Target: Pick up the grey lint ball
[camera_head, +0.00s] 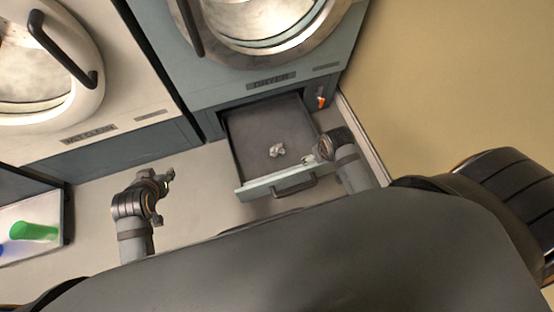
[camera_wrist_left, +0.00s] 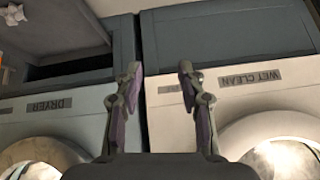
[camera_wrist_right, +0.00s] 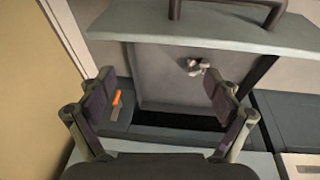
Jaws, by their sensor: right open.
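The grey lint ball (camera_head: 277,150) lies crumpled on the floor of the pulled-out drawer (camera_head: 240,128) under the dryer. It also shows in the right wrist view (camera_wrist_right: 194,66), above and beyond the fingers, and at the top left edge of the left wrist view (camera_wrist_left: 12,14). My right gripper (camera_head: 312,157) is over the drawer's right side, to the right of the lint ball and apart from it. Its fingers (camera_wrist_right: 160,82) are spread and empty. My left gripper (camera_head: 168,182) is left of the drawer, over the floor. Its fingers (camera_wrist_left: 158,68) are apart and empty.
The drawer's front panel with its dark handle (camera_head: 295,187) faces me. An orange-handled item (camera_head: 321,98) lies by the drawer's back right corner. The wet clean machine (camera_head: 75,110) stands at left. A tray with a green cylinder (camera_head: 34,231) is at far left.

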